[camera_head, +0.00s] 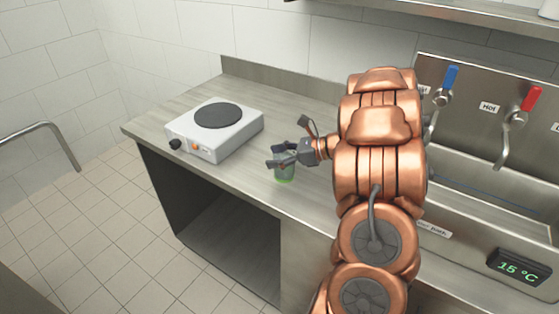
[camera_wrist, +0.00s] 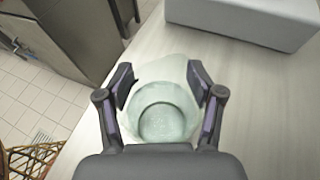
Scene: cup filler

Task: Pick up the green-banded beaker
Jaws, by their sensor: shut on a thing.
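The green-banded beaker (camera_head: 284,174) is a small clear vessel with a green tint near its base. In the head view it is upright at the counter's front part, partly hidden by my gripper (camera_head: 283,159). In the wrist view the beaker (camera_wrist: 163,112) sits between the two fingers of my gripper (camera_wrist: 160,82), seen from above with its round opening or base showing. My gripper is shut on the beaker. I cannot tell whether the beaker's base touches the counter.
A white hot plate (camera_head: 217,130) with a dark round top stands left of the beaker on the steel counter (camera_head: 240,185). A sink with a blue-handled tap (camera_head: 446,90) and a red-handled tap (camera_head: 518,120) is at the right. A display (camera_head: 517,266) reads 15 °C.

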